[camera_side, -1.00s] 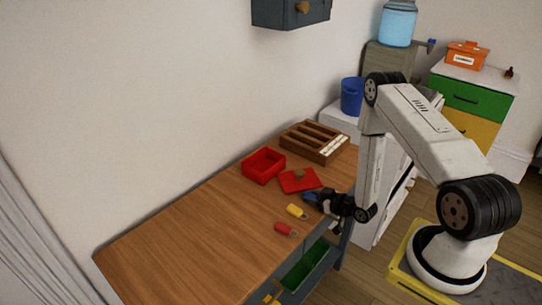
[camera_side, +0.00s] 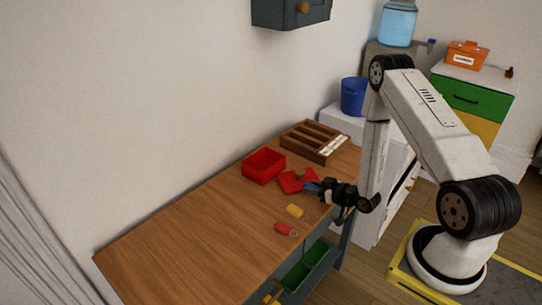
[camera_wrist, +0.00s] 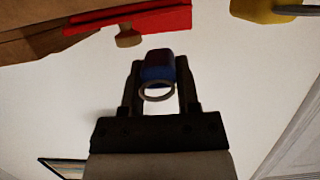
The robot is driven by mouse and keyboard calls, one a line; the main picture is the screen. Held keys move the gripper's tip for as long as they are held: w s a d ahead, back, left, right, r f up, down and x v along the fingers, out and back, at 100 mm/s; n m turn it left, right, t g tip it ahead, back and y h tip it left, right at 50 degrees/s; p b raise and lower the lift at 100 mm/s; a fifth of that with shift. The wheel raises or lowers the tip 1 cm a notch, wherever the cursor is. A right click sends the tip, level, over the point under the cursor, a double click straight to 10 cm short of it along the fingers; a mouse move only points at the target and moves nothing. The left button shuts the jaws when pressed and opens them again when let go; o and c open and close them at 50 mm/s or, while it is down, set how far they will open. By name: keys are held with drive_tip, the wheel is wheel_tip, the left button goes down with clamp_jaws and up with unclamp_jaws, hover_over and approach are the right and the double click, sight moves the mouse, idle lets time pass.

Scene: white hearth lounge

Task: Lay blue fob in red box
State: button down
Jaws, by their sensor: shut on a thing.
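My gripper (camera_side: 318,188) is shut on the blue fob (camera_wrist: 158,68), whose metal ring hangs toward the wrist camera. In the side view the fob (camera_side: 311,186) is a small blue patch at the fingertips, apparently just above the tabletop and partly in front of the red lid. The open red box (camera_side: 263,166) stands on the table, left of and behind my gripper. Its inside looks empty from here.
The red lid (camera_side: 289,182) with a wooden knob (camera_wrist: 128,38) lies between box and gripper. A yellow fob (camera_side: 295,211) and a red fob (camera_side: 284,229) lie nearer the front edge. A wooden compartment tray (camera_side: 300,143) stands behind. The table's left is clear.

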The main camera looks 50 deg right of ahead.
sight(314, 187)
drive_tip(key=shift+r, duration=3)
drive_tip(key=shift+w+a, duration=0.1)
